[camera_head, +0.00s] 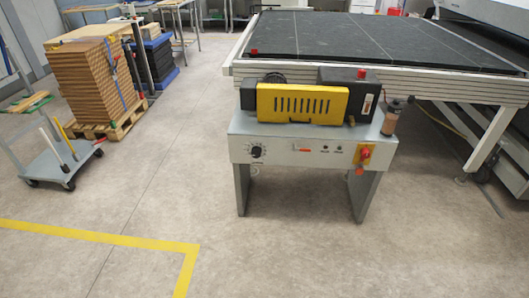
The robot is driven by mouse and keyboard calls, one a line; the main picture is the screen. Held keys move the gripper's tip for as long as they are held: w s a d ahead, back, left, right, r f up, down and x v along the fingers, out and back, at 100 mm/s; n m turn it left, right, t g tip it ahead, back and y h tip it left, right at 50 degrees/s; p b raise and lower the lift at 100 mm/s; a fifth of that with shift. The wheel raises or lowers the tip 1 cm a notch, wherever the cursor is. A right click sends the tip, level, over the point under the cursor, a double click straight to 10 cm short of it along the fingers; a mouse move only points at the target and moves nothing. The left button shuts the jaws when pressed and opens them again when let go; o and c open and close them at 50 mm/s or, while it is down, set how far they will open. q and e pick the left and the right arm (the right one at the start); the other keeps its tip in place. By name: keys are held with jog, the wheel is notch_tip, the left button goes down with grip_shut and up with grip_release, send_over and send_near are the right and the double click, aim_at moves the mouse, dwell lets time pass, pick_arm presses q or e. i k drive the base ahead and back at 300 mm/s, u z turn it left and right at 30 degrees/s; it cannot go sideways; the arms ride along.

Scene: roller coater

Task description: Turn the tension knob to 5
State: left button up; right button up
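The roller coater (303,103) stands right of the picture's middle, with a yellow slotted guard over a grey front panel. A round black knob (257,151) with a dial ring sits on the left of that panel; I take it as the tension knob. Its setting is too small to read. Right of it are a red-marked switch (303,149), small dark buttons (331,148) and a red knob on a yellow plate (363,158). Neither of my grippers is in view.
A large dark-topped table (340,40) stands behind the coater. A grey cart (55,165) and a strapped pallet stack (90,80) stand at the left. A yellow floor line (100,237) crosses the lower left. The floor before the coater is clear.

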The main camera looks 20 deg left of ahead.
aim_at(256, 151)
jog(key=z, duration=0.5)
jog(key=i, duration=1.25)
jog(key=u, duration=0.4)
jog(key=i, duration=0.85)
jog(key=u, duration=0.45)
